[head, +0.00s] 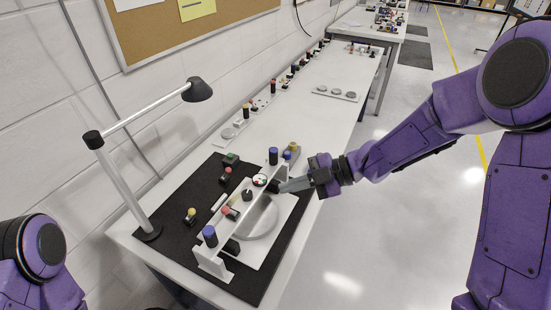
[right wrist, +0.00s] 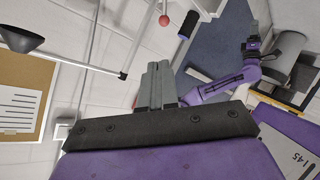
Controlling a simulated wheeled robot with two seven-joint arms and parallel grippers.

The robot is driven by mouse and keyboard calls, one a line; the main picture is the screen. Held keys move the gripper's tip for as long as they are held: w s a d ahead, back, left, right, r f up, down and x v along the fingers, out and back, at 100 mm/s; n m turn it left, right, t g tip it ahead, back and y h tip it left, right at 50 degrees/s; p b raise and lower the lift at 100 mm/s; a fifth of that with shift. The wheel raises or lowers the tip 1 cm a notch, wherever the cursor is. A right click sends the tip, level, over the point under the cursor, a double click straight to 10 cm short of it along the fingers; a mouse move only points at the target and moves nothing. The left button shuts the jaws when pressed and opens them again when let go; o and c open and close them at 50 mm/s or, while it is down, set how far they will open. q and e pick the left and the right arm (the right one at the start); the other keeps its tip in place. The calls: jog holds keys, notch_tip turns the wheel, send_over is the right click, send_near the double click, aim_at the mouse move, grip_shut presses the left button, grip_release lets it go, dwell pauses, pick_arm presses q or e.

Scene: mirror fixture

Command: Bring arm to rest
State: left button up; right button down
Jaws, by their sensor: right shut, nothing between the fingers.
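My right arm (head: 410,140) reaches in from the right in the head view, and my right gripper (head: 284,187) is over the right side of the mirror fixture. Its fingers are shut with nothing between them, close to the fixture's far end; I cannot tell whether they touch it. In the right wrist view the two grey fingers (right wrist: 160,84) lie together. The white mirror fixture (head: 212,262) with its round grey mirror (head: 262,222) stands on a black mat (head: 180,241). My left arm shows only as a purple part (head: 38,255) at the lower left; its gripper is out of view.
A desk lamp (head: 118,180) stands at the mat's left edge. Small coloured-topped parts, such as a yellow one (head: 191,214), lie on the mat. A white tray with round discs (head: 336,93) is farther back. The floor right of the table is clear.

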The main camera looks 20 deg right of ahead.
jog(key=w+r+m+t, duration=0.2)
jog(key=w+m+t, duration=0.25)
jog(key=m, duration=0.25)
jog(key=w+d+f+m+t+h+b, duration=0.1)
jog(key=d+f+m+t+h, duration=0.15)
jog(key=f+m, duration=0.2)
jog(key=d+f+m+t+h+b, duration=0.1)
jog(key=f+m+h, duration=0.2)
jog(key=m, duration=0.2)
jog(key=s+d+f+m+h+b, duration=0.1)
jog(key=s+d+f+m+h, duration=0.1)
jog(key=f+m+h, duration=0.3)
jog(key=s+d+f+m+h, duration=0.1)
jog(key=s+d+f+m, duration=0.2)
jog(key=f, duration=0.5)
jog(key=s+d+f+m+g+h+b, duration=0.1)
jog(key=s+f+g, duration=0.3)
jog(key=s+f, duration=0.5)
jog(key=s+d+f+m+g+h+b, duration=0.2)
jog(key=s+f+g, duration=0.3)
jog(key=s+f, duration=0.5)
jog(key=s+m+h, duration=0.1)
jog(key=s, duration=0.6)
jog(key=shift+d+f+b, duration=0.2)
jog(key=shift+d+b, duration=0.1)
jog(key=shift+d, duration=0.05)
